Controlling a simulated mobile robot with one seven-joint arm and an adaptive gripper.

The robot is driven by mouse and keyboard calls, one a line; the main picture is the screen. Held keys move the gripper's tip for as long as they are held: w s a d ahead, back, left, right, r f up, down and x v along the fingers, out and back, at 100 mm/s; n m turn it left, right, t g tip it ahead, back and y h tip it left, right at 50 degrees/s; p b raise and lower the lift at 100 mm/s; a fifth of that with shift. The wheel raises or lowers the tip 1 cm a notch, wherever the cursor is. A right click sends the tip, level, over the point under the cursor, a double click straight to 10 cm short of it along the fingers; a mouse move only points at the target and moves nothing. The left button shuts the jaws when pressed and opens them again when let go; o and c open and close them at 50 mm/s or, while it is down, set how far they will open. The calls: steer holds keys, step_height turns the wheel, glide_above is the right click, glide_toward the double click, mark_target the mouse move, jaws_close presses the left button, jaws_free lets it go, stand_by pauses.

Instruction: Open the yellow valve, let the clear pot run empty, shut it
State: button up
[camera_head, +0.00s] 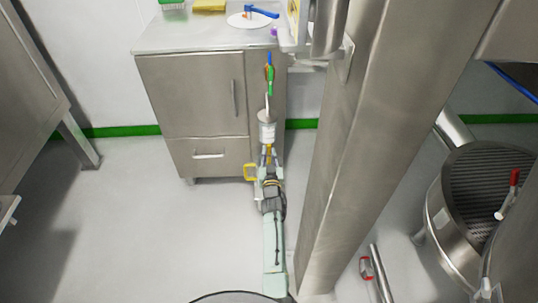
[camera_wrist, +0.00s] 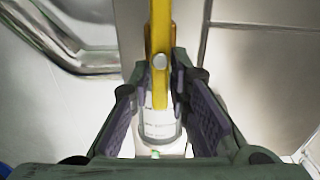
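The yellow valve lever (camera_wrist: 160,45) hangs down from the top of the wrist view, between my gripper's (camera_wrist: 161,92) two fingers. The fingers stand open, with a visible gap on each side of the lever. In the head view a bit of yellow (camera_head: 269,153) shows just above my gripper (camera_head: 270,166). In the head view the pot (camera_head: 267,131) sits below a grey cap. I cannot tell its fill level or the valve's setting.
A steel column (camera_head: 345,150) stands close to the right of my arm. A steel cabinet (camera_head: 195,105) stands behind. A round vessel (camera_head: 455,235) stands far right.

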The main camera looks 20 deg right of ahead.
jaws_close()
steer(key=shift+s+d+m+p, duration=0.1)
steer(key=shift+d+m+p, duration=0.2)
steer(key=shift+m, duration=0.4)
steer(key=shift+s+d+f+m+p, duration=0.1)
steer(key=shift+d+f+m+p, duration=0.2)
steer(key=shift+m, duration=2.45)
steer(key=shift+s+d+f+m+p, duration=0.15)
steer(key=shift+f+m, duration=0.2)
steer(key=shift+m, duration=2.45)
steer(key=shift+d+f+m+p, duration=0.2)
steer(key=shift+f+m, duration=0.15)
steer(key=shift+m, duration=2.4)
